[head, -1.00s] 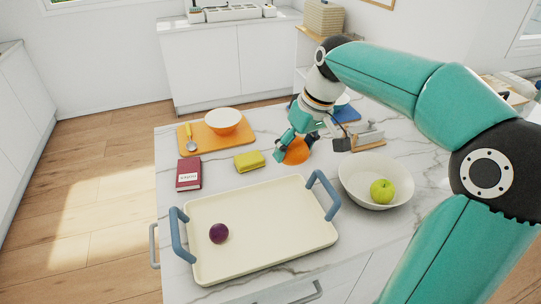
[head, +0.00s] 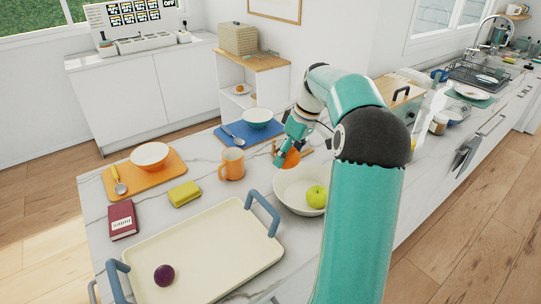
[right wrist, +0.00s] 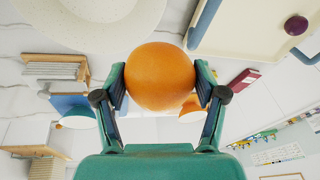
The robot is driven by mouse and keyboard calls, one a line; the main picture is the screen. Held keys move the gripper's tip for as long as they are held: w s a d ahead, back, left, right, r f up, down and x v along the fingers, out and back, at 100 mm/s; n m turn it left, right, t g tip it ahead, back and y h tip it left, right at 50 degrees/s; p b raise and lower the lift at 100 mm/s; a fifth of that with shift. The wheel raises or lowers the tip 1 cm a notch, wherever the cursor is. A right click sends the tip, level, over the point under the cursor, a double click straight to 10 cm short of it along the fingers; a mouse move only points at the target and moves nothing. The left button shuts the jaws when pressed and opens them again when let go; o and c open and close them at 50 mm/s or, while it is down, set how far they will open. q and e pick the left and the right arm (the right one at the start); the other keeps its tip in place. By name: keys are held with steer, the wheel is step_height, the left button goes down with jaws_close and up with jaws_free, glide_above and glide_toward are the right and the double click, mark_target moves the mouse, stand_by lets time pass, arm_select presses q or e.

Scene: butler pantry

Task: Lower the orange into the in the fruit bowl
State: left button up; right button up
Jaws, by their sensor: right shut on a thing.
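My right gripper (head: 286,152) is shut on the orange (head: 291,160). In the right wrist view, the orange (right wrist: 160,76) sits between the two fingers of my right gripper (right wrist: 160,88). The fruit bowl (head: 292,196) is wide and off-white, and a green apple (head: 316,196) lies in it. In the head view the orange appears just above the bowl's far rim; its exact height over the bowl is hard to tell. The bowl's rim (right wrist: 100,35) is at the upper left of the wrist view. My left gripper is not in view.
A cream tray (head: 205,250) with blue handles holds a plum (head: 164,275) near the bowl. An orange mug (head: 232,163), yellow sponge (head: 184,194), red book (head: 122,220), orange board (head: 170,174) and blue mat (head: 235,138) lie around. My right arm covers the counter right of the bowl.

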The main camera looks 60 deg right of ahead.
steer(key=s+d+f+p, duration=0.4)
steer(key=s+d+f, duration=0.1)
steer(key=d, duration=0.6)
steer(key=shift+s+f, duration=0.15)
steer(key=shift+f, duration=0.3)
steer(key=shift+f, duration=0.15)
steer(key=shift+f+b, duration=1.55)
steer(key=shift+f, duration=0.75)
steer(key=shift+f+b, duration=1.4)
steer(key=shift+f, duration=0.6)
steer(key=o, duration=1.4)
steer(key=shift+r, duration=0.1)
steer(key=shift+c, duration=0.2)
